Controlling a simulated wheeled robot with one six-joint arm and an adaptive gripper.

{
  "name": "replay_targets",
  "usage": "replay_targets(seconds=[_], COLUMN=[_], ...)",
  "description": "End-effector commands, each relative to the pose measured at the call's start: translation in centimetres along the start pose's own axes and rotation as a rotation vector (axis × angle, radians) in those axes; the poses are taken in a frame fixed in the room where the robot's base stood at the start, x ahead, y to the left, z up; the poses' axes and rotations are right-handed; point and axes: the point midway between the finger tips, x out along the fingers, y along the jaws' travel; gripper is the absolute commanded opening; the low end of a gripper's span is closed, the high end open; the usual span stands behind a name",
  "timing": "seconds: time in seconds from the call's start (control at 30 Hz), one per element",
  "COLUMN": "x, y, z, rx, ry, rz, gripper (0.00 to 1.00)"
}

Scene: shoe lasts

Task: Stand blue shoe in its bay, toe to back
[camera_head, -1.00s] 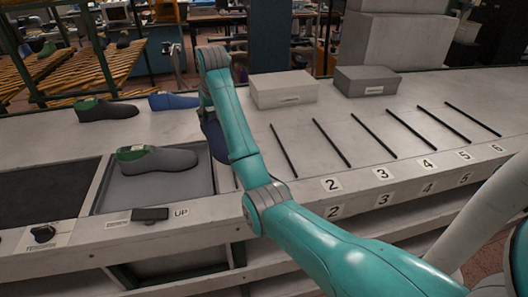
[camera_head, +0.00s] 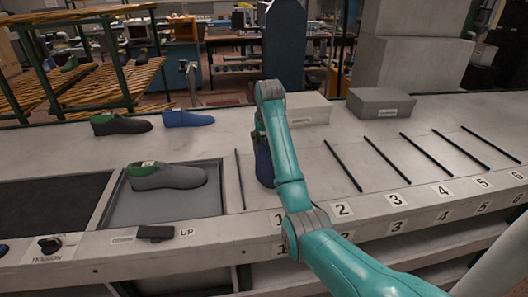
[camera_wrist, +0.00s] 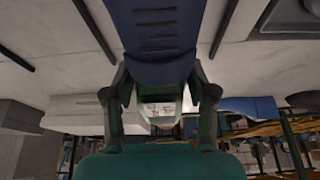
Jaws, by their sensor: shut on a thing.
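The blue shoe (camera_head: 263,163) is in my gripper, over or in bay 1, between the first two black divider strips. My arm covers much of it in the head view, so I cannot tell whether its sole touches the bench. In the wrist view the shoe (camera_wrist: 154,30) fills the top middle, between two divider strips. My gripper (camera_wrist: 160,80) is shut on it, one finger on each side. A green part with a pale label (camera_wrist: 160,109) shows between the fingers. The number 1 label (camera_head: 278,218) is partly hidden by my arm.
A grey shoe with green collar (camera_head: 166,177) stands in a recessed tray (camera_head: 140,215) at left. A pale box (camera_head: 308,109) and grey box (camera_head: 381,103) stand behind the bays. The bays to the right look empty.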

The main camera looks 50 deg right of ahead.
Motion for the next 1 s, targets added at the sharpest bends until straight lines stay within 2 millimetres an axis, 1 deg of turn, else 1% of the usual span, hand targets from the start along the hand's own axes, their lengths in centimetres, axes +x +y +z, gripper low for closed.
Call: replay_targets(seconds=[0.17, 0.47, 0.83, 0.87, 0.9, 0.93, 0.97, 1.0], x=[1.0, 3.9, 4.2, 4.4, 4.4, 4.4, 4.4, 4.4], y=[0.0, 0.0, 0.0, 0.0, 0.0, 0.0, 0.0, 0.0], z=[0.3, 1.5, 1.6, 1.8, 1.8, 1.8, 1.8, 1.8], rx=[0.0, 0.0, 0.0, 0.0, 0.0, 0.0, 0.0, 0.0], ry=[0.004, 0.004, 0.004, 0.001, 0.001, 0.001, 0.001, 0.001], rz=[-0.001, -0.001, -0.001, 0.0, 0.0, 0.0, 0.0, 0.0], gripper=[0.0, 0.0, 0.0, 0.62, 0.72, 0.79, 0.82, 0.82])
